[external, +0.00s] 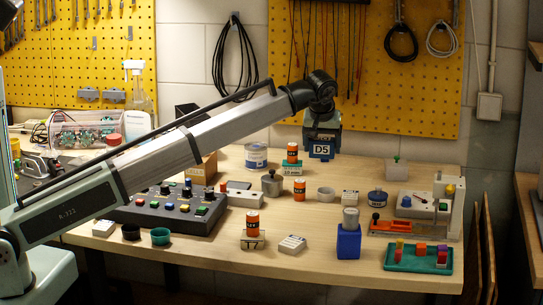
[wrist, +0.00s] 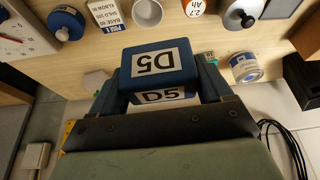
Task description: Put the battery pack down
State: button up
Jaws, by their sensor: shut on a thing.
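The battery pack, taken to be the blue block marked D5 (external: 321,150), is held at the back of the bench in the external view. In the wrist view the battery pack (wrist: 158,62) shows two D5 labels, on its top and on a side. My gripper (external: 322,138) points down with its fingers on either side of the pack. In the wrist view my gripper (wrist: 160,88) is shut on it. The pack looks raised above the bench (external: 310,270); its exact height and its underside are hidden.
A tin can (external: 256,158) and an orange-and-white cylinder (external: 292,150) stand left of the pack.

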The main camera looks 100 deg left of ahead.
jog(key=s+d+f, duration=0.2)
jog(key=s+d, duration=0.6)
jog(key=s+d+f, duration=0.2)
jog(key=s+d, duration=0.6)
jog(key=shift+m, duration=0.5)
jog(key=shift+d+f, duration=0.1)
jog(key=shift+f, duration=4.55)
jog(key=shift+f, duration=0.1)
jog(key=o, duration=1.1)
jog(key=v, duration=1.2)
jog(key=shift+s, duration=0.2)
